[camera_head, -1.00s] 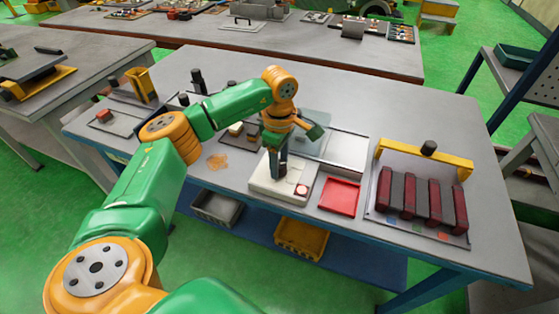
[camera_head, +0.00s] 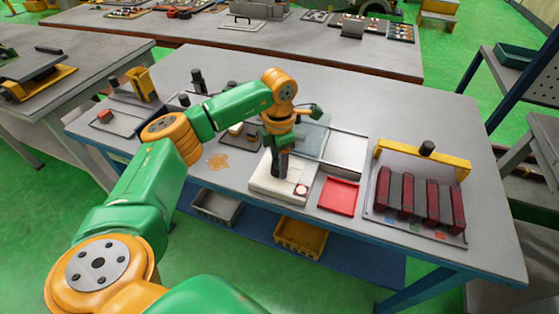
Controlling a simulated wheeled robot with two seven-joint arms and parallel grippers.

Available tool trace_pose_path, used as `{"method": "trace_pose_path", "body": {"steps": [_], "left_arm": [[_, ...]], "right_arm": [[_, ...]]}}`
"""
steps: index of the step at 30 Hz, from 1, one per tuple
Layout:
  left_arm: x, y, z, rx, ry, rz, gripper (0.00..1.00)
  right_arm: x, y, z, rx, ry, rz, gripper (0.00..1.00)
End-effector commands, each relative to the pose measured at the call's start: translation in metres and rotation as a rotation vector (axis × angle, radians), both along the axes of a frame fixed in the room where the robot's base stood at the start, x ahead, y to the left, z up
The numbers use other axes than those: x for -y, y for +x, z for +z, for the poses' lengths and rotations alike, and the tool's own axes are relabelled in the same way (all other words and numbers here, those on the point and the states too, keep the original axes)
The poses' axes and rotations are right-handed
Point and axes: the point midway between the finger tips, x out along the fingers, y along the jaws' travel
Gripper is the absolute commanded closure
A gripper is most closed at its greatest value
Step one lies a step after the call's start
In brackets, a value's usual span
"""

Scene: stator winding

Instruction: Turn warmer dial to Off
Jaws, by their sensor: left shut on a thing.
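A white warmer box (camera_head: 266,184) with a flat top sits near the front edge of the table. A small round red-and-white part (camera_head: 301,190) shows on its right front. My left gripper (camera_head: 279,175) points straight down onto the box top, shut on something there. The dial itself is hidden by the fingers, so its setting cannot be read. My right gripper is not in view.
A red tray (camera_head: 339,197) lies just right of the box. A yellow-handled rack (camera_head: 424,158) with several dark red and black blocks stands farther right. Clear panels (camera_head: 345,152) lie behind. The table's back right is clear.

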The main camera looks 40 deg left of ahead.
Motion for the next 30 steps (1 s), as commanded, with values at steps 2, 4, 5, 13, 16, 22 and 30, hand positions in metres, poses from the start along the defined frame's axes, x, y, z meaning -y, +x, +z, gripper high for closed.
{"method": "trace_pose_path", "body": {"steps": [2, 4, 5, 13, 16, 22, 30], "left_arm": [[-0.0003, 0.0001, 0.0004, 0.001, 0.001, 0.038, 1.0], [-0.0002, 0.0, 0.0003, 0.001, 0.001, 0.069, 1.0], [-0.0002, 0.0, 0.0003, 0.001, 0.001, 0.08, 1.0], [-0.0001, 0.0001, -0.0001, 0.0, 0.0, 0.14, 1.0], [-0.0001, 0.0001, -0.0002, 0.0, 0.0, 0.148, 1.0], [-0.0001, -0.0002, -0.0004, -0.001, 0.001, 0.15, 1.0], [-0.0002, -0.0003, -0.0004, -0.001, 0.0, 0.149, 0.22]], "right_arm": [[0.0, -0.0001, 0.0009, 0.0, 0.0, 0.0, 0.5], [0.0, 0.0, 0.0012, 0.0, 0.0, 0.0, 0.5], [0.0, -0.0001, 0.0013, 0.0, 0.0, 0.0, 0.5], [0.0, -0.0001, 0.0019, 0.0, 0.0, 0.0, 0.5], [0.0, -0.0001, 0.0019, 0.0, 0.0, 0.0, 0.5], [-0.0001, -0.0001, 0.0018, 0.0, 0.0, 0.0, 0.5], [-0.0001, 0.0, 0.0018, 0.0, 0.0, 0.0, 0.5]]}}
